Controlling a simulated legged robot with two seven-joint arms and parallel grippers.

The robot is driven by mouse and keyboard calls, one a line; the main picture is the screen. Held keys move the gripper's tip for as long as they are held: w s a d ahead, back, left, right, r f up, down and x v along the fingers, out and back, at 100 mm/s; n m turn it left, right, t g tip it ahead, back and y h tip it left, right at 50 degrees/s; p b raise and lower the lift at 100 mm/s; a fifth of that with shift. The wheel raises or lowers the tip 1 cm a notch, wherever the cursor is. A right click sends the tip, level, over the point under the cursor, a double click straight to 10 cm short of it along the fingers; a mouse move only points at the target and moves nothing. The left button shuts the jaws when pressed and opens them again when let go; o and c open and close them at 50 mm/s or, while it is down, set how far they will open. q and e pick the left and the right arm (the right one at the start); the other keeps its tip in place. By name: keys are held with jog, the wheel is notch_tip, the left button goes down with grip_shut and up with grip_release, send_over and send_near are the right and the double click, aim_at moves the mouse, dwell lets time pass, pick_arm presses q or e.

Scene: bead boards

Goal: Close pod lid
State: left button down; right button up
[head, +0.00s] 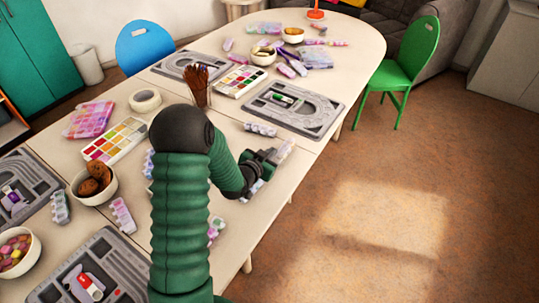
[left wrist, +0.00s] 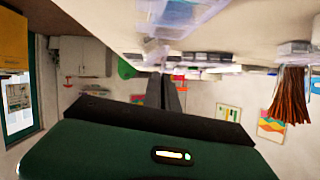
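My left gripper (head: 264,162) is over the right edge of the near table, beside a pale translucent pod (head: 284,151). Another pod piece (head: 254,188) shows just below the gripper, partly covered by it. In the left wrist view, which is upside down, the dark fingers (left wrist: 165,92) are close together with nothing visible between them. A clear pod (left wrist: 182,14) with a lilac tint shows near the top of that view, apart from the fingertips. I cannot tell how its lid stands. My right gripper is not in view.
A grey bead board (head: 318,127) lies beyond the gripper, with another pod (head: 261,129) near it. A cup of brown sticks (head: 197,92) and a paint palette (head: 116,140) stand left. A green chair (head: 402,68) is right of the table. Floor to the right is clear.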

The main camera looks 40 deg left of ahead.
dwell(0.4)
pick_arm(q)
jog(key=c, duration=1.6)
grip_release()
jog(key=shift+c, duration=0.2)
jog(key=p+v, duration=0.3)
jog(key=v, duration=0.8)
jog(key=shift+w+r+p, duration=0.1)
jog(key=shift+r+p, duration=0.1)
jog(key=shift+p, duration=0.1)
jog(key=p+v, duration=0.5)
jog(key=p, duration=0.5)
jog(key=shift+s+d, duration=0.2)
jog(key=shift+s, duration=0.2)
jog(key=shift+w+f, duration=0.1)
